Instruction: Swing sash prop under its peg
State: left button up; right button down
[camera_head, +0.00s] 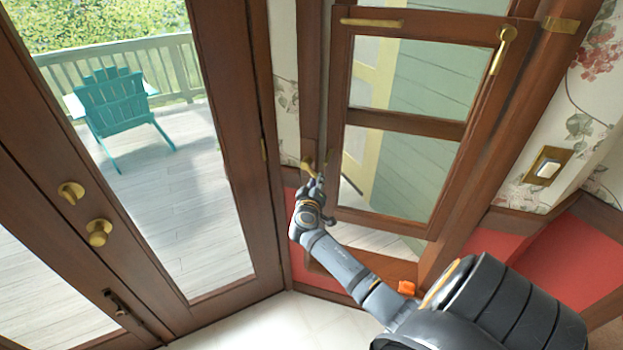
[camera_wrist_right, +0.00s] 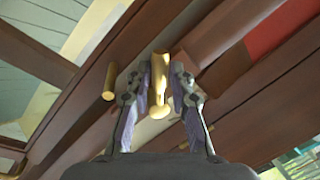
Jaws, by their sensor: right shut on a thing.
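The sash prop (camera_wrist_right: 159,82), a brass bar with a rounded end, is between the two fingers of my right gripper in the wrist view. My right gripper (camera_wrist_right: 159,90) is shut on it. A short brass peg (camera_wrist_right: 109,82) stands to the left of the prop in the wrist view, apart from it. In the head view my right gripper (camera_head: 314,186) is at the lower left of the wood-framed window sash (camera_head: 405,119). Brass (camera_head: 308,166) shows just above the fingers there; the hand partly hides the prop. My left gripper is out of view.
A brass handle (camera_head: 502,50) hangs at the sash's upper right and a brass bar (camera_head: 371,23) lies along its top. A wood-framed glass door (camera_head: 225,150) stands at left. A light switch (camera_head: 546,168) is on the floral wall at right. Pale floor (camera_head: 270,325) shows below.

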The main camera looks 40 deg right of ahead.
jog(key=r+n+p, duration=0.1)
jog(key=n+p, duration=0.1)
jog(key=r+n+g+p, duration=0.1)
jog(key=r+n+p, duration=0.1)
jog(key=n+p, duration=0.1)
jog(key=s+r+n+g+p, duration=0.1)
jog(key=r+n+p, duration=0.1)
jog(key=n, duration=0.1)
jog(key=shift+d+h+p, duration=0.35)
jog(key=shift+d+h, duration=0.05)
jog(key=shift+w+r, duration=0.1)
jog(key=shift+r, duration=0.05)
dwell(0.3)
jog(key=c, duration=1.2)
grip_release()
jog(key=shift+o, duration=0.2)
jog(key=v, duration=1.2)
